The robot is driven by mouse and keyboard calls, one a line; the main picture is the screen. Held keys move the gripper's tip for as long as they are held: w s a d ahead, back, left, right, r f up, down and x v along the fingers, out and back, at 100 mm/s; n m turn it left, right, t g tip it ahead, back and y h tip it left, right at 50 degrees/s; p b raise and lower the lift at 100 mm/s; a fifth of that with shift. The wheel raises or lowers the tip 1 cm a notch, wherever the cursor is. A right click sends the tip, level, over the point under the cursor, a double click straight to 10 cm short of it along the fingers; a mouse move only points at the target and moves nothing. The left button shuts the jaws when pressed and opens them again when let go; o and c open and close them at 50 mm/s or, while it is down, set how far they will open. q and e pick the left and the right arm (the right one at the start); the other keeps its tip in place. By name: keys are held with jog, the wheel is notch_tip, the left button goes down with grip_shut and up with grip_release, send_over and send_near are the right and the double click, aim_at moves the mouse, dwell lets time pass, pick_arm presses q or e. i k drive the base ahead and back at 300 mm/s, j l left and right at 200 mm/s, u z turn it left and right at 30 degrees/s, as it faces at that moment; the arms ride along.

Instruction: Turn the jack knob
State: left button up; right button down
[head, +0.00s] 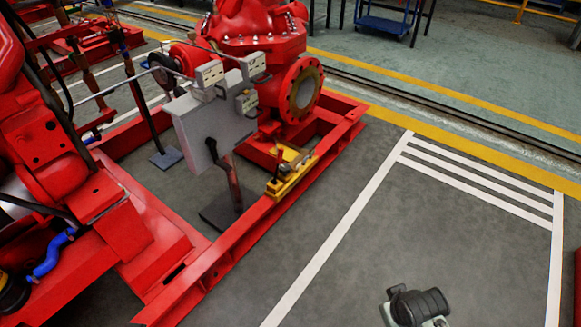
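A yellow jack-like device (293,176) sits on the red base frame (238,236), just below the red pump's round flange. A small dark upright part (279,160) stands at its left end. The device is small in the picture, and I cannot tell which part of it is the knob. A black and grey part of my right arm (416,307) shows at the bottom edge, over the floor and well apart from the yellow device. Its fingertips are not clear, so I cannot tell whether the gripper is open or shut. My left gripper is not in view.
The red pump (262,35) stands behind the yellow device. A grey control box (212,122) on a post is left of it, and the red engine (50,140) fills the left side. The grey floor (400,235) right of the frame is clear, with white painted lines.

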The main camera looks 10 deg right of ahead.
aim_at(285, 168)
jog(key=l+u, duration=0.1)
jog(key=u, duration=1)
jog(key=l+u, duration=0.35)
jog(key=i+l+u, duration=0.1)
jog(key=l+u, duration=0.55)
jog(key=k+l+u, duration=0.2)
jog(key=l, duration=0.2)
jog(key=l+u, duration=0.2)
jog(key=l, duration=0.15)
jog(key=k+l+u, duration=0.15)
jog(key=l, duration=0.2)
jog(key=k+l+u, duration=0.1)
jog(key=l, duration=0.25)
jog(key=k+l+u, duration=0.1)
jog(key=l, duration=0.25)
jog(key=k+l+u, duration=0.1)
jog(key=k+l, duration=0.4)
jog(key=l, duration=0.15)
jog(key=k+l, duration=0.2)
jog(key=l, duration=0.15)
jog(key=k+l, duration=0.15)
jog(key=l, duration=0.25)
jog(key=u, duration=0.05)
